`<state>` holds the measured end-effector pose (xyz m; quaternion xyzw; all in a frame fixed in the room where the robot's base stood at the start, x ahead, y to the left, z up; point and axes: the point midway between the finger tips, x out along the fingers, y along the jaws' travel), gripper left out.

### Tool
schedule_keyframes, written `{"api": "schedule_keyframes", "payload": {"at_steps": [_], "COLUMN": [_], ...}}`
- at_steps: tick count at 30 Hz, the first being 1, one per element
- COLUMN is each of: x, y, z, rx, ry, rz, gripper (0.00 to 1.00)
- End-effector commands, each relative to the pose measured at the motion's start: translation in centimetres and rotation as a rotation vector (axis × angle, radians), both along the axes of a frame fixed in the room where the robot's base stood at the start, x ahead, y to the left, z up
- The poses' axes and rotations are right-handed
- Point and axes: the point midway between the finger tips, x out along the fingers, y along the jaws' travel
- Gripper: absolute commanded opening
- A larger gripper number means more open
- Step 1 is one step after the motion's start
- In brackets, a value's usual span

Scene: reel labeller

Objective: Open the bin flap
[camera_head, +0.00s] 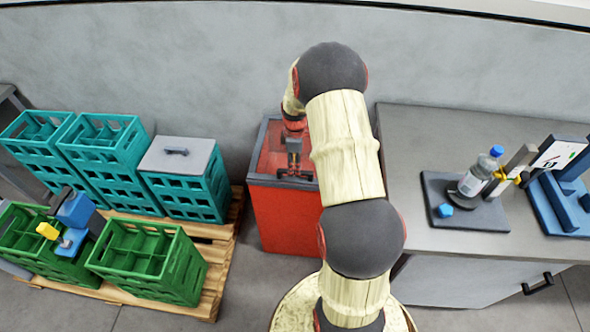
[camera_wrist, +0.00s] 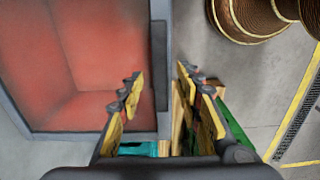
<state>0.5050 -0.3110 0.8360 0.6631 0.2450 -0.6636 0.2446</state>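The red bin (camera_head: 285,215) with a dark grey rim stands between the crates and the grey counter in the head view. My gripper (camera_head: 295,174) is at the bin's near top edge, pointing down. In the wrist view the gripper (camera_wrist: 159,76) is open, with its left finger over the red bin interior (camera_wrist: 75,60) and its right finger outside the rim. A dark strip (camera_wrist: 160,65) on the rim lies between the fingertips, with no clear contact. I cannot make out the flap's outline or whether it stands open; my arm hides part of the bin top.
Teal crates (camera_head: 105,140), one with a grey lid (camera_head: 178,155), and green crates (camera_head: 150,262) stand on a pallet (camera_head: 212,270) at left. The counter (camera_head: 420,140) at right bears a bottle (camera_head: 478,176) and a labelling device (camera_head: 565,190). Copper-coloured reels (camera_wrist: 250,18) show in the wrist view.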

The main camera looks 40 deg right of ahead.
Motion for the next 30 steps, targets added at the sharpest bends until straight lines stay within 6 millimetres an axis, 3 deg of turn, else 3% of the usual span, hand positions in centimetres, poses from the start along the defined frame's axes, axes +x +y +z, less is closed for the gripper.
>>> {"api": "schedule_keyframes", "payload": {"at_steps": [3,12,30], "x": [0.01,0.03,0.03], "y": [0.0,0.0,0.0], "z": [-1.41,-1.62,-1.6], "rx": [0.0,-0.001,-0.001], "ry": [0.0,-0.001,-0.001], "rz": [0.0,0.0,0.0], "gripper": [0.35,0.34,0.0]}}
